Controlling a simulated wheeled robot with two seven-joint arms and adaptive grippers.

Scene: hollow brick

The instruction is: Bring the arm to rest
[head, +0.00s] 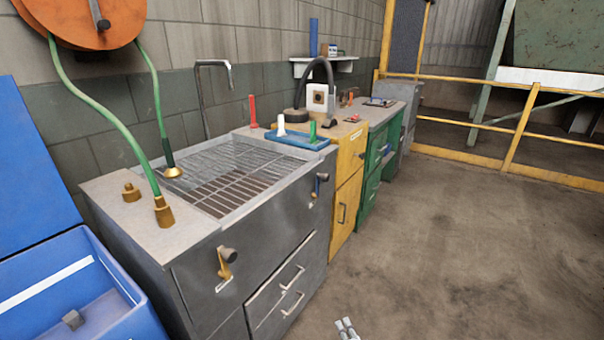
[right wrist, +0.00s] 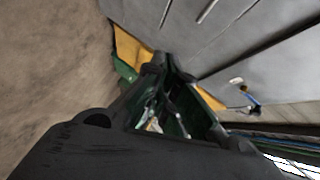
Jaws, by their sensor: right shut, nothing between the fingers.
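My right gripper (head: 347,328) just shows at the bottom edge of the head view, over the concrete floor in front of the grey sink cabinet (head: 262,285). In the right wrist view its dark fingers (right wrist: 174,68) come together at their tips and are shut with nothing held. The grey cabinet front (right wrist: 225,40) lies beyond the fingers there. My left gripper is not in view.
Handles (head: 290,277) and a tap knob (head: 226,262) stick out of the cabinet front. A blue bin (head: 75,290) stands at left. Yellow (head: 348,205) and green (head: 372,185) cabinets continue behind. The floor (head: 460,250) at right is clear up to a yellow railing (head: 520,130).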

